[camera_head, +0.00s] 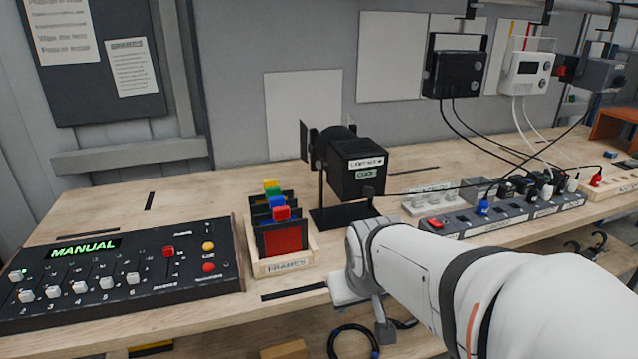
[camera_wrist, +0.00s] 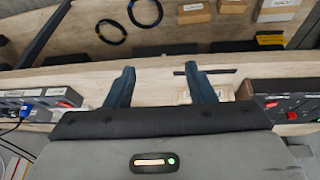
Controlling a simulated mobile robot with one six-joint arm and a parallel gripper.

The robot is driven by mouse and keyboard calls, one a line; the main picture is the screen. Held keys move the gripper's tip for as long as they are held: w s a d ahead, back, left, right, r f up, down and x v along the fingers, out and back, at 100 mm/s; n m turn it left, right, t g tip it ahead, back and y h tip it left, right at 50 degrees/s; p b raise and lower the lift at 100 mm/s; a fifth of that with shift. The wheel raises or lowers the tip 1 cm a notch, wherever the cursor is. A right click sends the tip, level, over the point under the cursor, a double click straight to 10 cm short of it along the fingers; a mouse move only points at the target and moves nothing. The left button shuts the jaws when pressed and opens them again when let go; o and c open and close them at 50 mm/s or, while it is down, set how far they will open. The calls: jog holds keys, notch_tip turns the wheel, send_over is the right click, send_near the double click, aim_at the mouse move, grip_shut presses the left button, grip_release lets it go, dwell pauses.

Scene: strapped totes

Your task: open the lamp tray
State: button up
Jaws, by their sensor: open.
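The black lamp (camera_head: 356,168) stands on a dark base on the wooden bench in the head view. Its housing bears a white label and a green label reading "COOL". I cannot make out a separate tray on it. My gripper (camera_wrist: 162,88) is open in the wrist view, with nothing visible between its two dark fingers. It points down past the front edge of the bench. In the head view my arm reaches in from the right, to the front of the lamp, and the gripper's end is mostly hidden. The lamp is not seen in the wrist view.
A wooden box (camera_head: 283,264) of coloured filter frames stands left of the lamp. A control desk (camera_head: 120,270) reading "MANUAL" is farther left. A power strip (camera_head: 505,211) with plugs and cables lies right. A lower shelf (camera_wrist: 160,50) holds boxes and coiled cables.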

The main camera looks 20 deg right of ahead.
jog(key=w+d+r+t+h+p, duration=0.1)
jog(key=w+d+t, duration=0.2)
jog(key=w+d, duration=0.35)
jog(key=w+d+t+h, duration=0.1)
jog(key=w+d+t, duration=0.25)
jog(key=w, duration=0.55)
jog(key=n+t+y+p, duration=0.2)
jog(key=n+t+y, duration=0.2)
jog(key=t+y, duration=0.25)
send_near(370, 194)
jog(key=shift+n, duration=0.3)
jog(key=w, duration=0.2)
jog(key=w+a+p, duration=0.1)
jog(key=w, duration=0.5)
jog(key=shift+a+f, duration=0.1)
jog(key=shift+a, duration=0.2)
grip_shut()
